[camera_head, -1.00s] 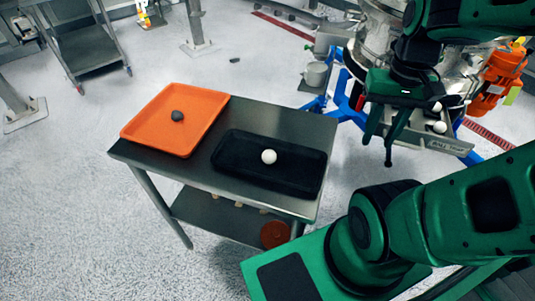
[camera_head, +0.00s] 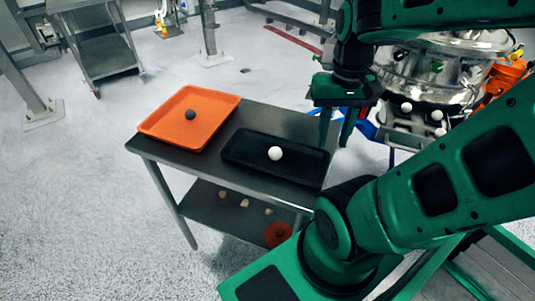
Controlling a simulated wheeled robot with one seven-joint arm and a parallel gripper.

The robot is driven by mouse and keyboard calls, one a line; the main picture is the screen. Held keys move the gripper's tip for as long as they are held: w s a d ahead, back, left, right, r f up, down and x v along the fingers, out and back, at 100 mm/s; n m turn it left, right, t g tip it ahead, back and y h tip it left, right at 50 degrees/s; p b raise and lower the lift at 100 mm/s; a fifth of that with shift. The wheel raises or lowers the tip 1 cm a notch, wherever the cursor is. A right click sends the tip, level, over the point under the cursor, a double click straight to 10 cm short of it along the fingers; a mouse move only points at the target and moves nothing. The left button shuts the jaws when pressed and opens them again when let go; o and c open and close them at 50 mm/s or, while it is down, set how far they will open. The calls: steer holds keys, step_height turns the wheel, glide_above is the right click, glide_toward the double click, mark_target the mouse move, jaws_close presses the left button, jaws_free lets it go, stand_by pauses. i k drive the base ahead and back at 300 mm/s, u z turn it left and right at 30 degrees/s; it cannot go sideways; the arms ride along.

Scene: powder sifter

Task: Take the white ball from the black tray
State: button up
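The white ball (camera_head: 275,153) lies in the black tray (camera_head: 240,152), towards its right half. The tray is on the right part of a metal table (camera_head: 149,148). My gripper (camera_head: 336,138) hangs from the arm with its fingers pointing down, to the right of the ball and, in the picture, by the table's back right corner. Its two fingers are apart with nothing seen between them. The fingertips are partly hard to make out against the dark tray and table edge.
An orange tray (camera_head: 165,125) with a dark grey ball (camera_head: 190,114) is on the table's left. Several small pale objects (camera_head: 245,203) and an orange-brown round thing (camera_head: 277,234) are on the lower shelf. The steel sifter machine (camera_head: 430,85) with white balls (camera_head: 437,115) stands at right.

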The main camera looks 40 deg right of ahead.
mark_target(275, 153)
steer(key=k, duration=2.4)
steer(key=z, duration=0.5)
steer(key=i, duration=1)
steer(key=u, duration=0.05)
